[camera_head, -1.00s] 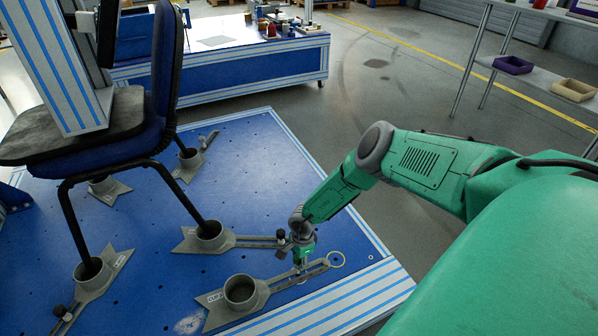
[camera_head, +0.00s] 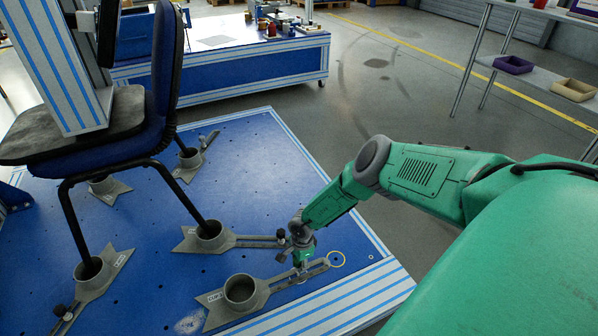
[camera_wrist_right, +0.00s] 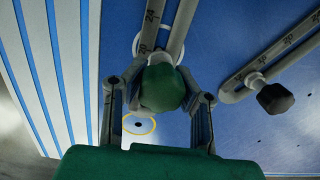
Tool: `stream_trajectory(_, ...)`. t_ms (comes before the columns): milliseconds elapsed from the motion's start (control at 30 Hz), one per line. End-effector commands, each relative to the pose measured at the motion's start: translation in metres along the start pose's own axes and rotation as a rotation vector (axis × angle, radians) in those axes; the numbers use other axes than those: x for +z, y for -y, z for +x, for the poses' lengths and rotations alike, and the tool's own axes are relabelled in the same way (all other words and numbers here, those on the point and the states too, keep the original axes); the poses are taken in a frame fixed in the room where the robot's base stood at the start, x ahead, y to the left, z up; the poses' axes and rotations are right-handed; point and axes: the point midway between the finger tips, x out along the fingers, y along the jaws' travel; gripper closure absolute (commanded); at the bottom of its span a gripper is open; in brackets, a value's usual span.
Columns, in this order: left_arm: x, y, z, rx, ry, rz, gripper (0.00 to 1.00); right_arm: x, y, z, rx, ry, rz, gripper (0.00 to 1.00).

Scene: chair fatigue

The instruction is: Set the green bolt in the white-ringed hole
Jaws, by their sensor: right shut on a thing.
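The green bolt (camera_wrist_right: 162,88) is held between the two fingers of my right gripper (camera_wrist_right: 160,105) in the right wrist view. In the head view my right gripper (camera_head: 301,264) is over the slotted arm (camera_head: 312,269) of the near loose clamp, close to its outer end. A pale ring (camera_wrist_right: 137,46) shows partly at the slotted arm's edge in the wrist view; the clamp hides the rest. A yellow-ringed hole (camera_head: 336,259) lies just right of the arm's end and also shows in the wrist view (camera_wrist_right: 139,124). The bolt's lower end is hidden. My left gripper is out of view.
The clamp's empty cup (camera_head: 241,291) stands at the near side of the blue plate (camera_head: 262,165). A neighbouring clamp (camera_head: 208,238) holds a chair leg, with a dark knob bolt (camera_wrist_right: 275,98) on its arm. The chair (camera_head: 125,140) stands at left.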

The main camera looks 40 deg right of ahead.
Motion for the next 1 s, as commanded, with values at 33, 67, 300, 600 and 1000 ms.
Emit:
stream_trajectory(33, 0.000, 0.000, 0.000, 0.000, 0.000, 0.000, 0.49, 0.000, 0.000, 0.001, 0.000, 0.000, 0.000, 1.00)
stream_trajectory(67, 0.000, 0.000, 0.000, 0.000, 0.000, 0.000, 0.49, 0.000, -0.001, 0.002, 0.001, 0.000, 0.000, 1.00)
stream_trajectory(300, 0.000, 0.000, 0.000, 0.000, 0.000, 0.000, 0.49, -0.001, 0.000, 0.008, 0.000, 0.000, 0.001, 1.00)
stream_trajectory(600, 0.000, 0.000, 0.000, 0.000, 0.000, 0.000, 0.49, 0.000, 0.000, 0.016, -0.001, 0.000, -0.001, 1.00)
stream_trajectory(1000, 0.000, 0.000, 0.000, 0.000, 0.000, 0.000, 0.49, -0.001, 0.000, 0.026, 0.000, 0.000, 0.001, 1.00)
